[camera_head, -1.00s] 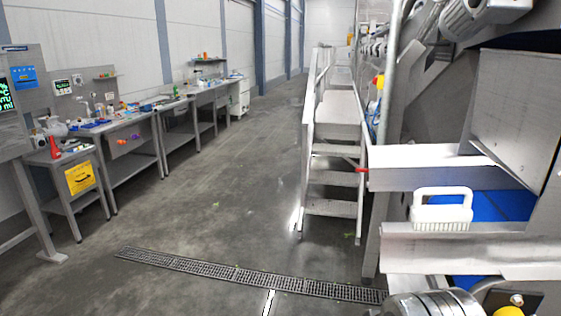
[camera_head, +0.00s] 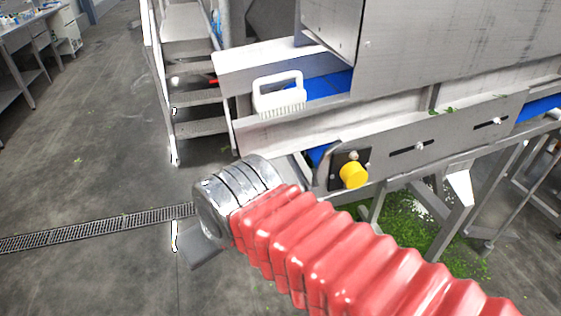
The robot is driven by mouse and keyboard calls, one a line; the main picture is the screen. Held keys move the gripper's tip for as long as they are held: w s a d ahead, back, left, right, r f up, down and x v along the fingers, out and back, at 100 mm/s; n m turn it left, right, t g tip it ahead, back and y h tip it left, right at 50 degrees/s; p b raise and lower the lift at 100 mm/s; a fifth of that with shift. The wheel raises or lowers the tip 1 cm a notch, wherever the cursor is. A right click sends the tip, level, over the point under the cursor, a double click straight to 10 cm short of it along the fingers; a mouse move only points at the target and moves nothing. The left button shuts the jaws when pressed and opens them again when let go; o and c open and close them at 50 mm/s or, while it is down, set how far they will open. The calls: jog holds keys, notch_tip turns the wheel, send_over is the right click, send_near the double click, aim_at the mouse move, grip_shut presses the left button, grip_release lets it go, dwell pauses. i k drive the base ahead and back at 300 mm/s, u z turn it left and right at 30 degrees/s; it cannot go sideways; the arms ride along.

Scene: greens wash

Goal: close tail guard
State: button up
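A grey metal plate with a yellow knob (camera_head: 353,174) is at the near end of the blue-belt conveyor (camera_head: 330,86). I cannot tell for sure whether this plate is the tail guard, or whether it is open or shut. My arm, with its red bellows sleeve and silver wrist, crosses the lower middle in front of the conveyor end. My gripper (camera_head: 203,250) shows only as a grey piece below the wrist, left of the knob and apart from it in the picture. Its fingers cannot be made out.
A white brush (camera_head: 279,97) stands on the conveyor's edge. Metal steps (camera_head: 192,85) rise at the upper left. Green leaf scraps (camera_head: 412,222) lie on the floor under the frame. A drain grate (camera_head: 95,227) crosses the floor at left; the floor around it is clear.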

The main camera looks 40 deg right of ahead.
aim_at(283, 166)
jog(key=u, duration=0.1)
jog(key=k, duration=1.4)
jog(key=z, duration=0.9)
jog(key=i, duration=1)
